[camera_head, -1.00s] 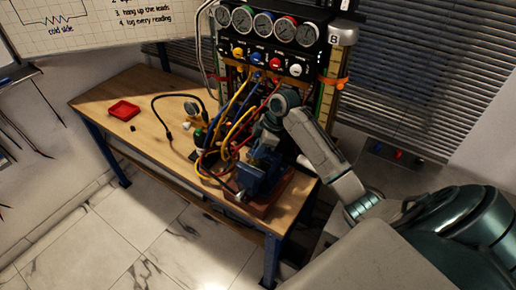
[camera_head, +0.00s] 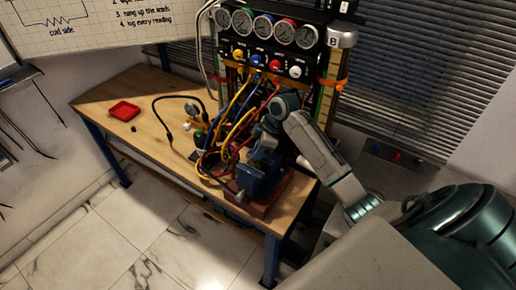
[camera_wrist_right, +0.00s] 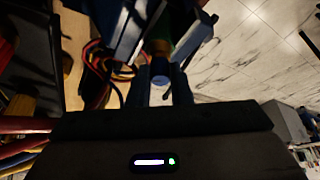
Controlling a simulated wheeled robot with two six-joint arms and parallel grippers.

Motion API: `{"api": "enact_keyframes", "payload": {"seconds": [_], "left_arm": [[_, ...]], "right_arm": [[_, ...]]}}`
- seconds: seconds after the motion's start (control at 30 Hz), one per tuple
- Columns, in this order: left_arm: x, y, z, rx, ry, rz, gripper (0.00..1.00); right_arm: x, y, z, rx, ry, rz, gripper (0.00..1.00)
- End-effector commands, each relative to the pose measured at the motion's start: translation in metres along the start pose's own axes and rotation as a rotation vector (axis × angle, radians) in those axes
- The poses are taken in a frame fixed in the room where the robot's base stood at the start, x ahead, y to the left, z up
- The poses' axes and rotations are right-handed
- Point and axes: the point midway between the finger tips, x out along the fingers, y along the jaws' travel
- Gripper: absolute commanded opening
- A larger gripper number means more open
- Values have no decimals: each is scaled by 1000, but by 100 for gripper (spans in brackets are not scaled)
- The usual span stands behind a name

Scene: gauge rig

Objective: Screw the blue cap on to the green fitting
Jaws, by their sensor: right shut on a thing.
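The blue cap (camera_wrist_right: 160,68) is between the fingertips of my right gripper (camera_wrist_right: 164,78) in the right wrist view. The gripper is shut on it. A brass-coloured threaded part (camera_wrist_right: 158,47) lies just beyond the cap; I cannot tell whether they touch. A dark green piece, likely the green fitting (camera_wrist_right: 186,38), shows beyond it between the vise jaws. In the head view my right gripper (camera_head: 266,140) is above the blue vise (camera_head: 259,181), and the cap and fitting are too small to make out. My left gripper is not in view.
Yellow, red and blue hoses (camera_head: 232,130) loop close to the vise's left and hang from the gauge panel (camera_head: 265,50) behind. A red tray (camera_head: 124,110) sits on the left of the wooden bench (camera_head: 150,128), where the top is mostly clear.

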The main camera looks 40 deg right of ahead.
Motion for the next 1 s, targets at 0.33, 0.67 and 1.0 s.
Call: {"api": "enact_keyframes", "payload": {"seconds": [0.33,0.67,1.0], "left_arm": [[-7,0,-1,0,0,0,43],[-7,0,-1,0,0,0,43],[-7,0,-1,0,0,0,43]], "right_arm": [[2,-1,1,296,-2,121,0],[0,1,1,358,-1,150,0],[0,1,0,602,2,255,0]]}}
